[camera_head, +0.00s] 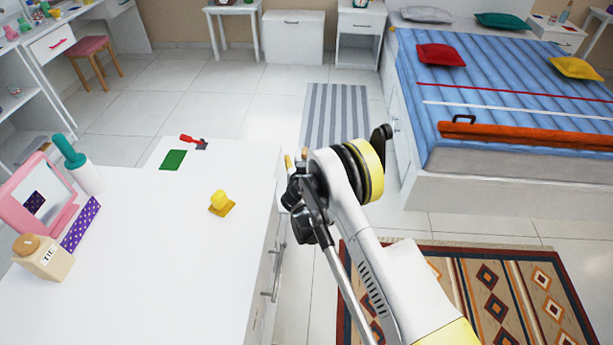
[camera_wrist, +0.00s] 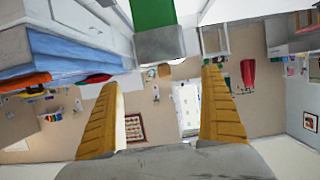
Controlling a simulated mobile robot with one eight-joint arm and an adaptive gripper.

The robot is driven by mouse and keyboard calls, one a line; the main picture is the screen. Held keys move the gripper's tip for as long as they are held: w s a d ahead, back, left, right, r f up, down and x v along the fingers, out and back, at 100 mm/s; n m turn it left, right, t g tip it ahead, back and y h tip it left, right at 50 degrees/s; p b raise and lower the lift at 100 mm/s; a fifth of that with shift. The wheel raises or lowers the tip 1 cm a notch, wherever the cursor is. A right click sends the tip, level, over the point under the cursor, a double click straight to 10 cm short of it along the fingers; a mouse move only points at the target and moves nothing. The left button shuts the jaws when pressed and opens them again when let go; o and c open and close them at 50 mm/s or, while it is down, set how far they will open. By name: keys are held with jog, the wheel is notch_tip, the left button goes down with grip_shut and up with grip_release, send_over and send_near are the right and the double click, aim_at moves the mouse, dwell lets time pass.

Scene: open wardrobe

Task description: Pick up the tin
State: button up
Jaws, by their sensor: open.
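The likely tin (camera_head: 42,262) is a cream box-shaped canister with a round brown lid and a small lettered label; the lettering is too small to read surely. It stands upright on the white dresser top (camera_head: 140,275), at the near left in the head view. My gripper (camera_head: 294,160) is up by the dresser's right edge, well to the right of the tin and apart from it. In the wrist view my gripper (camera_wrist: 160,78) shows two ribbed yellow-brown fingers spread wide with nothing between them. I do not make out the tin in the wrist view.
Close to the tin are a pink-framed mirror (camera_head: 38,200), a purple dotted strip (camera_head: 80,225) and a teal-handled white roller (camera_head: 84,173). A yellow knob-like object (camera_head: 219,199) and a green card (camera_head: 173,159) lie farther off. The dresser's middle is clear.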

jog(key=b+x, duration=0.1)
jog(key=x, duration=0.1)
jog(key=b+x, duration=0.1)
jog(key=x, duration=0.1)
jog(key=b+x, duration=0.1)
jog(key=x, duration=0.1)
jog(key=shift+w+a+f, duration=0.1)
jog(key=shift+a+f, duration=0.25)
jog(key=shift+f, duration=0.1)
jog(key=shift+w, duration=0.25)
jog(key=shift+r, duration=0.1)
jog(key=c, duration=1.5)
